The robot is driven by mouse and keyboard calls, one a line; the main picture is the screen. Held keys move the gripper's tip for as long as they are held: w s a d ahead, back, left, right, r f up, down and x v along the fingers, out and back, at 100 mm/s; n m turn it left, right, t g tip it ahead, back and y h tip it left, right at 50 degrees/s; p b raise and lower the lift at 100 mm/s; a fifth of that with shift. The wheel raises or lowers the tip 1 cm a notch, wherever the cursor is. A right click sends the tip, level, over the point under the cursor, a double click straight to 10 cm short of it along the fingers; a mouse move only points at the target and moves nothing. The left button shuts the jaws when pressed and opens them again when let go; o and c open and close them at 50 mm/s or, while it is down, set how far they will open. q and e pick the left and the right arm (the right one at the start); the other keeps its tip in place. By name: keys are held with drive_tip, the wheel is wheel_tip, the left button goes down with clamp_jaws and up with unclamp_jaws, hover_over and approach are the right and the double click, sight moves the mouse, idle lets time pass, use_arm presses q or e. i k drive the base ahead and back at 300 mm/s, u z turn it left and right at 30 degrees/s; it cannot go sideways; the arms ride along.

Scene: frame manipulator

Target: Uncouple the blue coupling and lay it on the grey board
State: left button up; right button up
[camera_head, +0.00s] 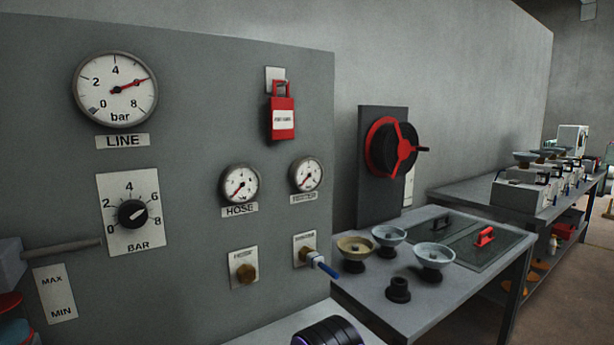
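The blue coupling (325,267) is on the right port of the grey wall panel, below the right small gauge. I cannot tell whether this is the grey board. Neither of my grippers is in view.
The LINE gauge (116,89) needle points near 6. The HOSE gauge (240,185) and another small gauge (306,175) stand above the ports. A red lock tag (282,119) hangs above.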

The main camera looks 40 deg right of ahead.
sight(313, 260)
drive_tip(key=u, duration=0.05)
drive_tip(key=k, duration=0.35)
drive_tip(key=z, duration=0.85)
drive_tip(key=i, duration=0.45)
